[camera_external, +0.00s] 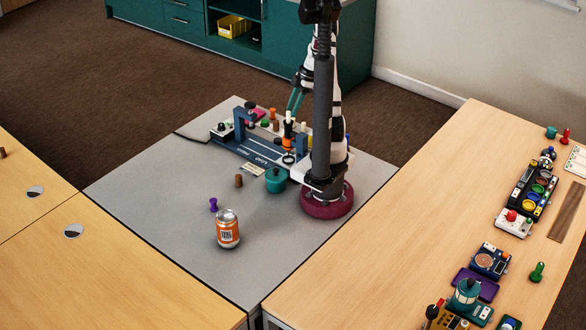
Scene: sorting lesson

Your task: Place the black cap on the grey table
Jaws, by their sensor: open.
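The grey table (170,205) carries my arm and a group of small pieces. I cannot single out the black cap with certainty. A small dark round piece (289,159) lies at the right end of the blue-grey board, and another dark piece (249,104) is at its back; both are too small to identify. My gripper (292,112) has teal fingers and hangs over the back right of the board, close above the crowded pieces. It looks empty. My arm hides part of the board's right side.
The board (262,151) holds a blue arch (242,119) and several small coloured pieces.

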